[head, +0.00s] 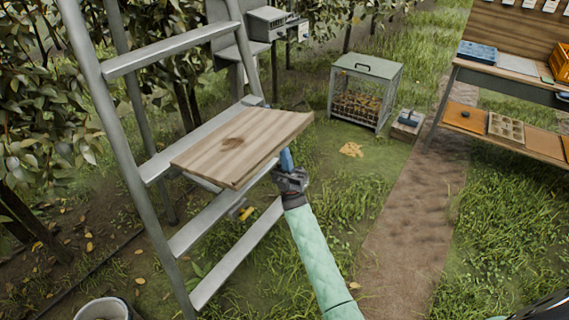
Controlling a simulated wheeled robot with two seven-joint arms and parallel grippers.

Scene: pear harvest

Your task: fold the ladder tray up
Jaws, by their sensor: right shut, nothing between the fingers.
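The ladder (115,115) is a grey metal stepladder at the left of the head view. Its wooden tray (243,146) sticks out to the right from the ladder at mid height and looks roughly level, with a dark stain on top. My right gripper (287,160) is at the tray's right front edge, at or just under it. It is shut with nothing in it, and the tray partly hides its fingertips; I cannot tell whether they touch the wood. My left gripper is not in view.
A wire-sided bin (365,90) stands on the grass beyond the tray. A workbench (510,80) with trays is at the top right. A bucket (103,309) is at the bottom left. Trees crowd the left. A dirt path (410,210) runs clear at the right.

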